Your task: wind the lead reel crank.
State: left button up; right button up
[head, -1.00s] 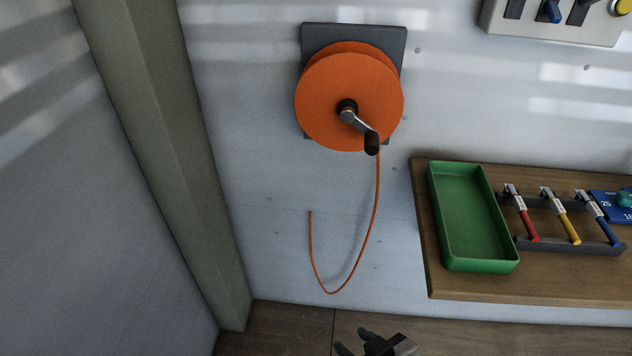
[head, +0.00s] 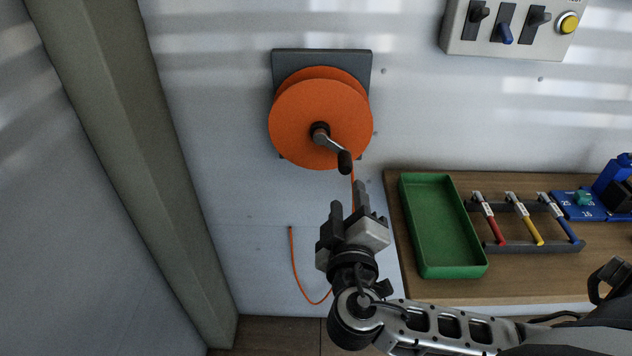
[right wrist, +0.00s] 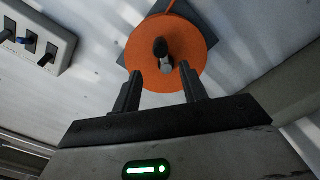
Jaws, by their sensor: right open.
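The orange lead reel (head: 308,112) is fixed to a dark plate on the wall, with its orange lead hanging below in a loop. Its crank is a grey arm (head: 331,143) from the hub, with a black handle (head: 345,162) at the lower right. My right gripper (head: 349,203) is open and empty just below the handle, apart from it, and hides part of the lead. In the right wrist view, the reel (right wrist: 186,48) and the handle (right wrist: 160,48) show beyond the two spread fingers (right wrist: 160,82). My left gripper is not in view.
A wooden shelf (head: 520,287) at the right carries a green tray (head: 440,230), a rack of coloured-handled tools (head: 524,222) and blue items. A switch box (head: 510,28) is on the wall above. A grey-green post (head: 130,190) stands at the left.

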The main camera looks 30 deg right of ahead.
aim_at(345, 171)
jog(key=shift+x, duration=4.4)
jog(key=shift+w, duration=0.1)
jog(key=c, duration=0.8)
jog(key=o, duration=0.9)
jog(key=shift+a, duration=0.1)
jog(key=shift+v, duration=3)
